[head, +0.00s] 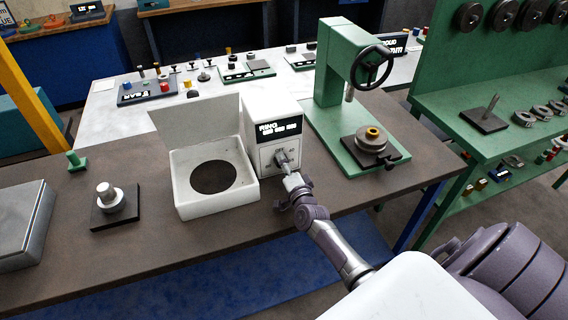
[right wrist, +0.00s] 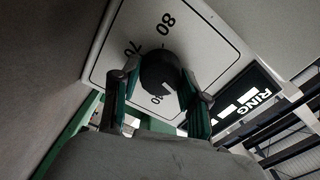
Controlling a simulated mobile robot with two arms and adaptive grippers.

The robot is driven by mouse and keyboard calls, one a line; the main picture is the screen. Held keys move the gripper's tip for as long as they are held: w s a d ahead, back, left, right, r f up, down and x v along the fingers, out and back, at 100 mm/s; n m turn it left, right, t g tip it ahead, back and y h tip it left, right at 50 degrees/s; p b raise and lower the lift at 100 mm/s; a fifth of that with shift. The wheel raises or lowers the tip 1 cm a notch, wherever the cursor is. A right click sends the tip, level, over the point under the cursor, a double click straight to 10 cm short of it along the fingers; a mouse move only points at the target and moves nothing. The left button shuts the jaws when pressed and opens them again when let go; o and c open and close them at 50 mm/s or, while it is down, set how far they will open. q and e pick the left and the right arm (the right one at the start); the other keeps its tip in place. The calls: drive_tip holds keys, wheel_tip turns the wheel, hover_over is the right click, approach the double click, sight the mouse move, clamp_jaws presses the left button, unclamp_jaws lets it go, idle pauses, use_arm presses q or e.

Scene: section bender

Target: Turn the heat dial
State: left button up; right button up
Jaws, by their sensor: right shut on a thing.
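The heat dial is a dark round knob in the right wrist view (right wrist: 160,75), on a white panel (right wrist: 205,40) with numbers such as 70 and 80 around it. In the head view the panel is the front of a white box (head: 272,122) with a dark display reading RING. My right gripper (head: 284,164) reaches this front and covers most of the dial there. In the right wrist view its two fingers (right wrist: 160,95) stand on either side of the knob, shut on it. My left gripper is in neither view.
An open white tray with a raised lid and a dark round plate (head: 212,177) joins the box on its left. A green press (head: 345,95) stands close on the right. A dark base with a metal post (head: 115,205) sits at left. The front bench edge is clear.

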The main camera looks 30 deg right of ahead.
drive_tip(key=shift+a+f+n, duration=0.1)
drive_tip(key=shift+f+n, duration=0.05)
drive_tip(key=shift+n, duration=0.15)
drive_tip(key=o, duration=1.1)
drive_tip(key=shift+s, duration=0.1)
drive_tip(key=v, duration=1.2)
